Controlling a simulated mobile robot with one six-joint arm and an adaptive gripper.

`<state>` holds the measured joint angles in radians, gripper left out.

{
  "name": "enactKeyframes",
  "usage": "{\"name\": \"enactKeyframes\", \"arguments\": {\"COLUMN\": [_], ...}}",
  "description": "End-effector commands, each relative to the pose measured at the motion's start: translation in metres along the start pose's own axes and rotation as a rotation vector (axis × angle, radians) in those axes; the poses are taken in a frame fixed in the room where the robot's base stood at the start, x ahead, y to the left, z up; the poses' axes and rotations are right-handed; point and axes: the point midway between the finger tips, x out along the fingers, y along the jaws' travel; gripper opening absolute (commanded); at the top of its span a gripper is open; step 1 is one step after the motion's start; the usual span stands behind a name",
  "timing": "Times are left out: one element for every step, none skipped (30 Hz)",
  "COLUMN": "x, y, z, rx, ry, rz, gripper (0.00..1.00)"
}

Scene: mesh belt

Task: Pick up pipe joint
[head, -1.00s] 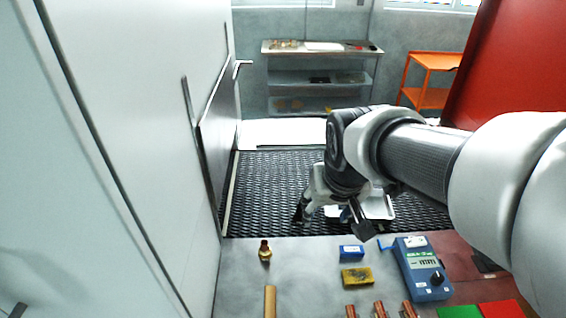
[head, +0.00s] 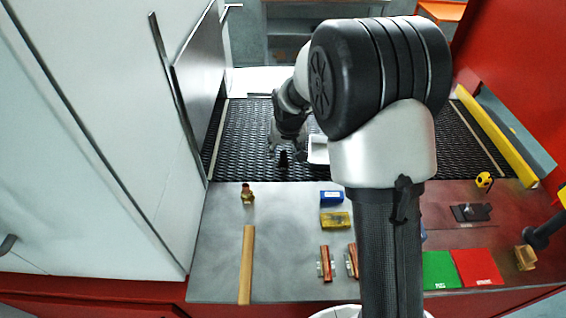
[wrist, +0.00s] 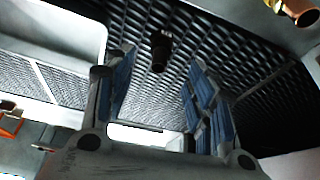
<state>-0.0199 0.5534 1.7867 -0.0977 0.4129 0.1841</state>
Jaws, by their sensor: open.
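A dark, short stepped cylinder (wrist: 158,52), which looks like a pipe joint, stands out on the black mesh belt in the wrist view; a dark shape also shows below my gripper in the head view (head: 283,158). A brass-and-copper fitting (head: 248,193) stands on the metal table, and its edge shows at the top right of the wrist view (wrist: 299,10). I cannot tell for sure which of the two is the pipe joint. My gripper (wrist: 160,72) is open and empty above the belt, with the dark cylinder apart from its blue-padded fingers.
A white tray (head: 317,150) lies on the mesh belt (head: 240,140) right of my gripper. The table (head: 220,255) holds a wooden rod (head: 246,265), blue box (head: 331,197), yellow box (head: 335,219) and copper pieces. A tall white panel (head: 80,160) stands at left.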

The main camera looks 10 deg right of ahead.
Motion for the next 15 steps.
{"name": "enactKeyframes", "arguments": {"x": [0.013,0.018,0.024,0.028,0.031,0.035,0.037,0.038,0.040,0.041,0.043,0.047,0.051,0.057,0.063], "y": [0.000,0.000,0.000,0.000,0.000,0.000,0.000,0.000,0.000,0.000,0.000,0.000,0.000,-0.001,-0.001], "z": [0.002,0.001,0.001,0.001,0.001,0.001,0.000,0.000,0.000,0.000,-0.001,-0.001,-0.001,-0.001,-0.002], "rx": [0.000,0.000,0.000,0.000,0.001,0.001,0.001,0.001,0.001,0.001,0.001,0.001,0.000,0.000,0.000], "ry": [-0.002,-0.001,-0.001,-0.001,-0.001,-0.001,-0.001,0.000,0.000,0.001,0.001,0.001,0.000,-0.001,0.000], "rz": [0.000,0.000,0.000,0.000,0.000,0.000,0.000,0.000,0.000,0.000,0.000,0.000,0.000,0.000,0.000], "gripper": [0.51,0.51,0.51,0.51,0.51,0.51,0.51,0.51,0.51,0.51,0.51,0.51,0.51,0.51,0.51]}}
